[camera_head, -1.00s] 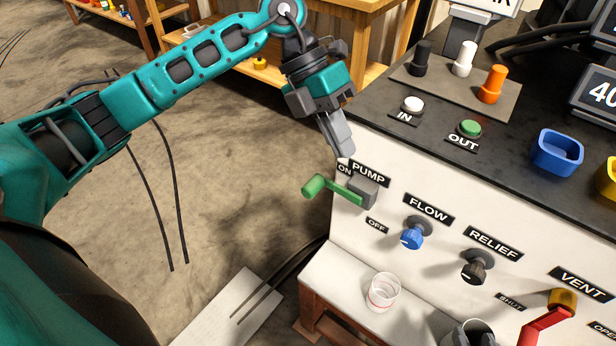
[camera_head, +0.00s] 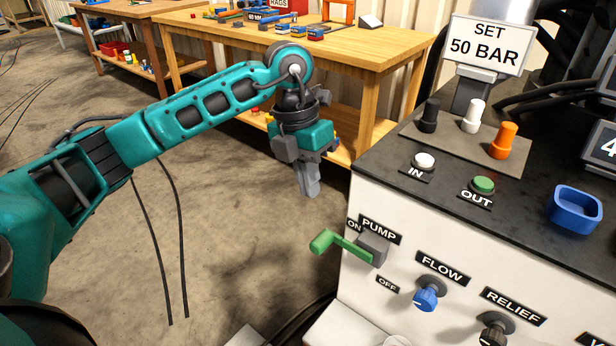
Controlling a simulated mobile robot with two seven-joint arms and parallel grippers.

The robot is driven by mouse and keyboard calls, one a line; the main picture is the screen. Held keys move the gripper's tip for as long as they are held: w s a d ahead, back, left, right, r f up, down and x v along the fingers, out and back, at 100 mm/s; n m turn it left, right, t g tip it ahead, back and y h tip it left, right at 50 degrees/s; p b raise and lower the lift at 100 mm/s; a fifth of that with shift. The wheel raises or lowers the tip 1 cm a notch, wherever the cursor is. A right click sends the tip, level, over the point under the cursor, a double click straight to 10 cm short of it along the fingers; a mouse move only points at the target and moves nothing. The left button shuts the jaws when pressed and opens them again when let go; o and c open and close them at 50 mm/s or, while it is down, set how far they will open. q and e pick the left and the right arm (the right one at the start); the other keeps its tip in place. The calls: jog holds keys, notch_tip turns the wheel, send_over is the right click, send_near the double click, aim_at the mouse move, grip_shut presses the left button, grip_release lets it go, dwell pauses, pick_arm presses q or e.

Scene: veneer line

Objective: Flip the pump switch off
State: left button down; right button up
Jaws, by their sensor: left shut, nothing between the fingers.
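The pump switch (camera_head: 346,246) is a green lever on a grey block on the white front panel. Its green end points left, toward the side with the ON label (camera_head: 354,225). The PUMP label (camera_head: 380,230) is above it and the OFF label (camera_head: 387,285) is below it. My left gripper (camera_head: 313,194) is shut and empty, pointing down in the air above and to the left of the lever. A gap shows between fingertips and lever in the picture. My right gripper is not in view.
The panel also has a blue FLOW knob (camera_head: 427,296) and a black RELIEF knob (camera_head: 494,332). On the black top are the IN button (camera_head: 424,161), OUT button (camera_head: 483,185) and a blue bin (camera_head: 574,208). A wooden workbench (camera_head: 330,50) stands behind. Floor left of the panel is mostly clear.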

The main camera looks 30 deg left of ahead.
aim_at(318, 239)
pick_arm(q)
jog(key=f, duration=0.3)
jog(key=d+f+b, duration=0.1)
jog(key=f, duration=0.2)
jog(key=d+f, duration=0.1)
jog(key=f, duration=0.3)
jog(key=shift+s, duration=0.15)
jog(key=shift+a+f+b, duration=0.1)
jog(key=shift+b, duration=0.2)
